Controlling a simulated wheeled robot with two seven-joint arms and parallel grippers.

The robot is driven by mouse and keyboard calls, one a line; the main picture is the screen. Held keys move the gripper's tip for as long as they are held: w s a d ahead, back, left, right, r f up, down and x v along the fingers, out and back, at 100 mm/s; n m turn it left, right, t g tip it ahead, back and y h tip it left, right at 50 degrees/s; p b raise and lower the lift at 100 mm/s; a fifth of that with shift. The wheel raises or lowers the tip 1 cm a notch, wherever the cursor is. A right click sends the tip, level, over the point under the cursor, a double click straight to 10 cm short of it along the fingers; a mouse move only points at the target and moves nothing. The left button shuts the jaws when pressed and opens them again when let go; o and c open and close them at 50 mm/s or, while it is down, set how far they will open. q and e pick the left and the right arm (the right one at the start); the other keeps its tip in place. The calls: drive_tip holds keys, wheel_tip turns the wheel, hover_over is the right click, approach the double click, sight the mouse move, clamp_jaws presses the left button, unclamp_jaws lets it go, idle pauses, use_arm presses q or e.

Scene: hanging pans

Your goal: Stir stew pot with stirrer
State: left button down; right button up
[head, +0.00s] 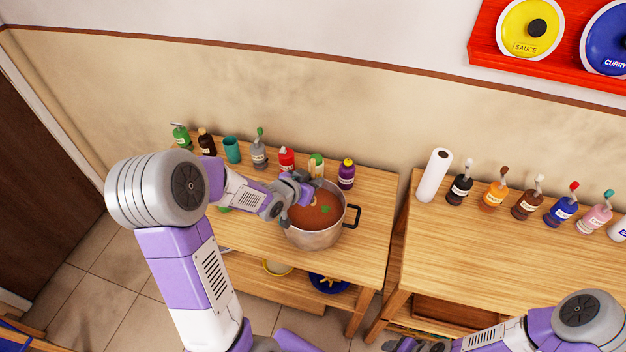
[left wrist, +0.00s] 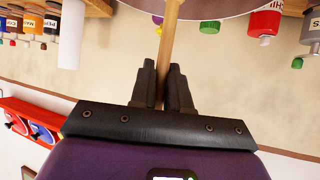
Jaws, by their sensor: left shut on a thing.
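A metal stew pot (head: 313,240) with black handles stands on the left wooden table, filled with reddish-brown stew (head: 322,212) with green bits. My left gripper (head: 308,187) is over the pot's back-left part. It is shut on the wooden stirrer (head: 313,168), whose light handle sticks up above the fingers. In the left wrist view, the stirrer handle (left wrist: 171,45) runs between the two dark fingers (left wrist: 164,82) toward the pot (left wrist: 225,9). The stirrer's lower end is hidden. My right gripper (head: 408,345) is low at the bottom edge, partly cut off, away from the pot.
Several bottles, including a red one (head: 286,159) and a purple one (head: 346,174), line the table's back edge behind the pot. A second table (head: 480,240) stands right, past a gap, with a paper roll (head: 434,175) and bottles. A red rack (head: 552,50) hangs above.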

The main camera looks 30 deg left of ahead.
use_arm(q)
drive_tip(key=shift+f+b, duration=4.8)
drive_tip(key=shift+f, duration=0.55)
drive_tip(key=shift+s, duration=0.1)
